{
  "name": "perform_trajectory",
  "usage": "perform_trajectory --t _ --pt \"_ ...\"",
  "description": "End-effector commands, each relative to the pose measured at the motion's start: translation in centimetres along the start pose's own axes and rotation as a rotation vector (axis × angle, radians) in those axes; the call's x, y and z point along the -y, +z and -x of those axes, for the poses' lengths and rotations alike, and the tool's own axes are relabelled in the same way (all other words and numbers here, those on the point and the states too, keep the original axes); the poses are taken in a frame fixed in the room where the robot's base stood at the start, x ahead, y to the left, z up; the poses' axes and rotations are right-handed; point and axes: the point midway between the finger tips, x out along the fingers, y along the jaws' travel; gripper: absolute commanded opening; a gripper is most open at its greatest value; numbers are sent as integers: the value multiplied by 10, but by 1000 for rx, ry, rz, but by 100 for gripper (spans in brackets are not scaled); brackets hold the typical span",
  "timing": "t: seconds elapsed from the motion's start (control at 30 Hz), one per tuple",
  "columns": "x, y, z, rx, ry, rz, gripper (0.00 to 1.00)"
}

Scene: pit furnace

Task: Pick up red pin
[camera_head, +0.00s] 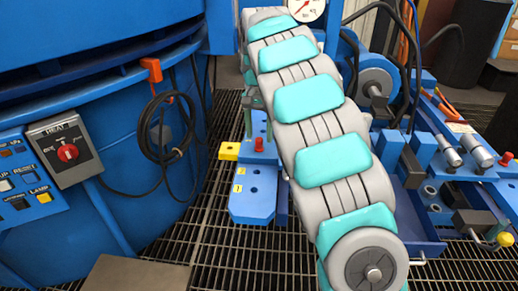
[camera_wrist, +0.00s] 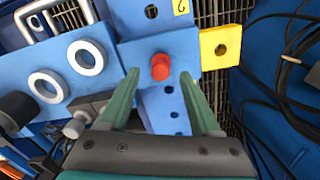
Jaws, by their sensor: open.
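A red pin (camera_wrist: 161,66) stands in a blue bracket (camera_wrist: 185,50) in the wrist view, beside a yellow block with a hole. In the head view the red pin (camera_head: 259,144) shows just left of my arm, on the blue bracket (camera_head: 252,201). My gripper (camera_wrist: 159,75) is open, with its two green fingers apart on either side of the pin in the wrist picture. Nothing is held. Whether the fingers are level with the pin or above it is hard to tell. My arm hides most of my gripper in the head view.
The yellow block (camera_head: 229,151) sits left of the pin. A blue furnace wall with a coiled black cable (camera_head: 160,140) and a control box (camera_head: 65,149) is at left. Another red-topped part (camera_head: 506,159) is at far right. Metal rings (camera_wrist: 85,57) lie near the bracket.

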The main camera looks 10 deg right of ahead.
Motion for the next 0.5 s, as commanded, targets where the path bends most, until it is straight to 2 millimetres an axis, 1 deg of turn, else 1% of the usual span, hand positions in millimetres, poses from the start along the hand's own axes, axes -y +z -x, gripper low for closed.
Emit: perform_trajectory --t 0.1,0.2,0.43,0.47,0.5 --pt "0 2 -17 4 1 -2 64" --pt "0 2 -26 3 1 -1 64" --pt "0 2 -28 0 0 0 64" --pt "0 2 -28 1 0 -1 62" --pt "0 2 -28 1 0 -1 58"
